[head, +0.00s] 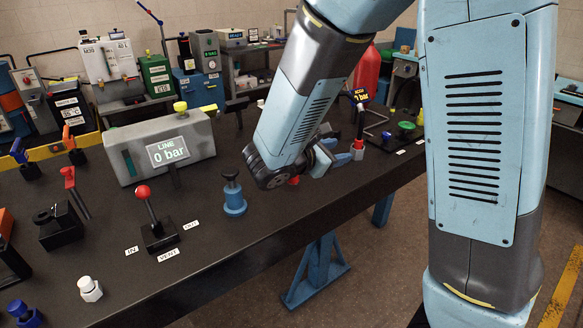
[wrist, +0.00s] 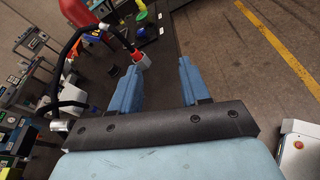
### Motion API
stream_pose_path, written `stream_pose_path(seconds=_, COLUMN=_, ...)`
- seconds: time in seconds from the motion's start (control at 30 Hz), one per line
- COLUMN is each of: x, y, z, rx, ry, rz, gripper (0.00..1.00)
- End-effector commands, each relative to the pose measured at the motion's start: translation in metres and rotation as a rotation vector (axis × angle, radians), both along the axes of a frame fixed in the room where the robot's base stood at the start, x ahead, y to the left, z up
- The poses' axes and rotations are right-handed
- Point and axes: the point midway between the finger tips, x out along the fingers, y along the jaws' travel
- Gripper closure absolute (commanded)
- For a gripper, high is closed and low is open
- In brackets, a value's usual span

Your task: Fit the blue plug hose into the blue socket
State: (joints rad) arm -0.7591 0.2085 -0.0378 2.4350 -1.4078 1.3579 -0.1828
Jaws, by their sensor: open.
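My gripper (head: 335,160) is open above the bench's right part, its fingers pointing away from the arm. In the wrist view both blue fingers of my gripper (wrist: 160,82) stand apart with nothing between them. A blue fitting with a dark top (head: 233,198) stands upright on the bench, left of my gripper; I cannot tell whether it is the blue socket. A blue knobbed piece (head: 22,313) is cut off at the lower left. No hose with a clearly blue plug can be made out. A red and white connector (wrist: 138,58) is just beyond the left finger.
A grey gauge block (head: 160,150) reading 0 bar stands at the back, with a red-knobbed lever (head: 146,205) before it. A white fitting (head: 89,289) is at the front left. A black hose (wrist: 72,65) loops left of my fingers. The bench's right edge is near my gripper.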

Motion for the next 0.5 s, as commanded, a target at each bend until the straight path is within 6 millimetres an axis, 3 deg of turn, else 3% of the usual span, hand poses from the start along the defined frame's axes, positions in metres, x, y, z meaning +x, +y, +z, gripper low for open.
stream_pose_path(seconds=0.1, x=0.013, y=0.049, z=-0.018, rx=-0.153, ry=0.012, rz=0.179, gripper=0.54)
stream_pose_path(seconds=0.3, x=0.019, y=0.116, z=-0.042, rx=-0.334, ry=0.003, rz=0.414, gripper=0.54)
stream_pose_path(seconds=0.5, x=0.018, y=0.147, z=-0.055, rx=-0.412, ry=-0.009, rz=0.523, gripper=0.54)
